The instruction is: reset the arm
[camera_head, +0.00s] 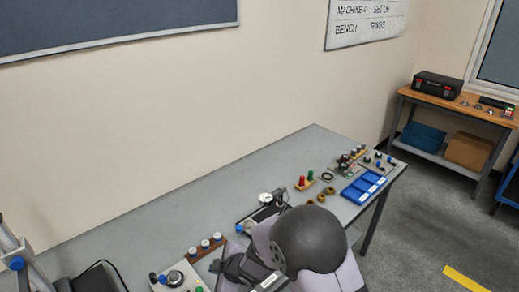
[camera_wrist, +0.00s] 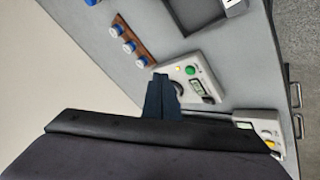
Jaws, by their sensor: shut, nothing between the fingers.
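My gripper (camera_wrist: 163,82) shows in the wrist view as two dark fingers held together, with nothing between them. The fingertips overlap the near edge of a light grey control box (camera_wrist: 208,82) with a green button, a small lit lamp and a display. I cannot tell how far above the box they are. In the head view my arm (camera_head: 310,240) is folded over the front of the bench and hides part of it. The fingertips are not clear in that view.
A brown rack (camera_wrist: 133,40) with several white-and-blue pieces stands beside the box. The grey bench (camera_head: 150,215) runs along the wall. The back left of the bench is bare.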

